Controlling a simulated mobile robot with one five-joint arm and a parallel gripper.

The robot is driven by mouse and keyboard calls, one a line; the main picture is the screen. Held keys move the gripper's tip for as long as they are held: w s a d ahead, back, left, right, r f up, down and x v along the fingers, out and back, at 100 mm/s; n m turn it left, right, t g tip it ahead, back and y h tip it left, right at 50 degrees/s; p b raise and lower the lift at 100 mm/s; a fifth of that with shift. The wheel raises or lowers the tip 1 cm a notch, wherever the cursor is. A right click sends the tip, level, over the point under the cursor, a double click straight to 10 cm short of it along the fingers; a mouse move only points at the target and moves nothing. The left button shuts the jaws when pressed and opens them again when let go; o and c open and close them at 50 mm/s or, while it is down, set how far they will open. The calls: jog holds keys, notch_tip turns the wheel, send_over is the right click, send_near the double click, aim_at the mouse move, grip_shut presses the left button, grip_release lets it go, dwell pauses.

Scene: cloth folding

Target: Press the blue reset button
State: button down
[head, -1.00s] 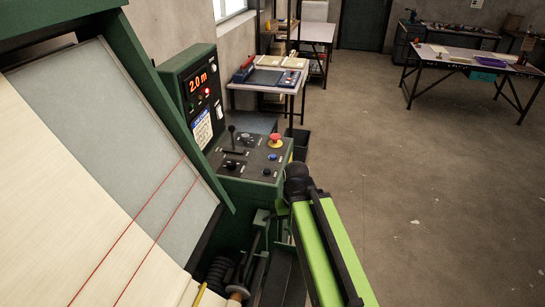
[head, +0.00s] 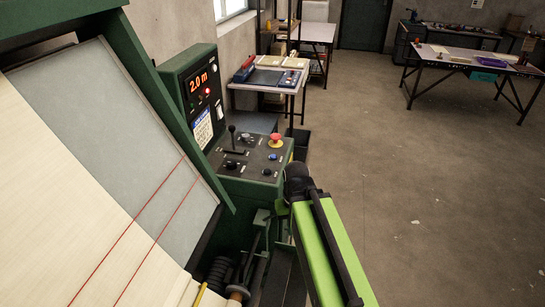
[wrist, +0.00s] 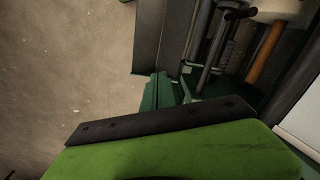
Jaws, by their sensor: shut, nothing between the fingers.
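The blue reset button (head: 272,157) is a small blue spot on the sloped top of the dark control panel (head: 242,150), below the red mushroom button. In the head view my green arm comes up from the lower right and ends in a black joint just below and right of the panel. My gripper (wrist: 165,119) shows in the wrist view as a dark bolted strip at the front of a green body. It is shut and empty. The blue button does not show in the wrist view, and the gripper looks apart from the panel.
A red mushroom button (head: 276,140), a black lever (head: 232,135) and dark knobs share the panel. A display (head: 200,77) reading 2.0 m stands behind it. The cloth machine (head: 75,200) fills the left. Open floor (head: 400,190) lies to the right.

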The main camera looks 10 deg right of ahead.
notch_tip(320, 180, up, 12)
jog(key=m+t+y+p, duration=0.2)
jog(key=m+t+p, duration=0.3)
jog(key=m+t, duration=0.3)
send_over(274, 157)
jog(key=n+t, duration=0.1)
jog(key=shift+r, duration=0.2)
jog(key=shift+f, duration=0.1)
notch_tip(274, 157, down, 9)
jog(key=b, duration=0.8)
jog(key=shift+b, duration=0.4)
jog(key=shift+f+b, duration=0.25)
jog(key=shift+b, duration=0.1)
